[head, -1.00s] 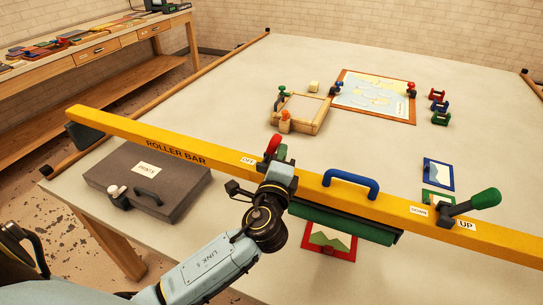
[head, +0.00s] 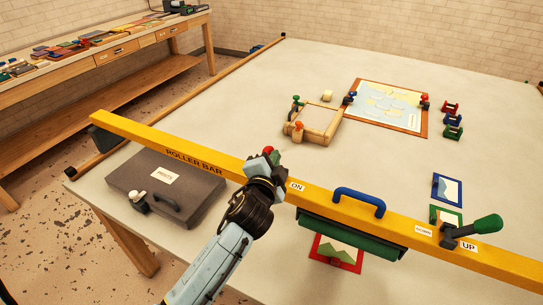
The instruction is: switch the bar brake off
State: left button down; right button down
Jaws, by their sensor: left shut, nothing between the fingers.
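The bar brake's red knob (head: 268,150) stands on the yellow roller bar (head: 330,198), with a bit of green beside it. It is at the left of the white ON label (head: 296,187). My left gripper (head: 261,168) is shut and empty, right at the knob's near side; I cannot tell whether it touches. The gripper hides the OFF label and the foot of the brake lever. My right gripper is not in view.
A blue handle (head: 359,203) and a green-knobbed lever (head: 478,229) with an UP label stand on the bar to the right. A grey case (head: 190,207) lies left. A wooden frame (head: 318,122) and a framed map (head: 418,131) lie beyond; the table between is largely clear.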

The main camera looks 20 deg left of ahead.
pick_arm(q)
jog(key=shift+a+n, duration=0.3)
jog(key=shift+f, duration=0.1)
dwell(0.3)
jog(key=s+d+r, duration=0.3)
jog(key=s+d, duration=0.1)
jog(key=s, duration=0.6)
jog(key=shift+d+r+p, duration=0.15)
jog(key=shift+d+p, duration=0.2)
jog(key=shift+p, duration=0.05)
jog(key=shift+s, duration=0.1)
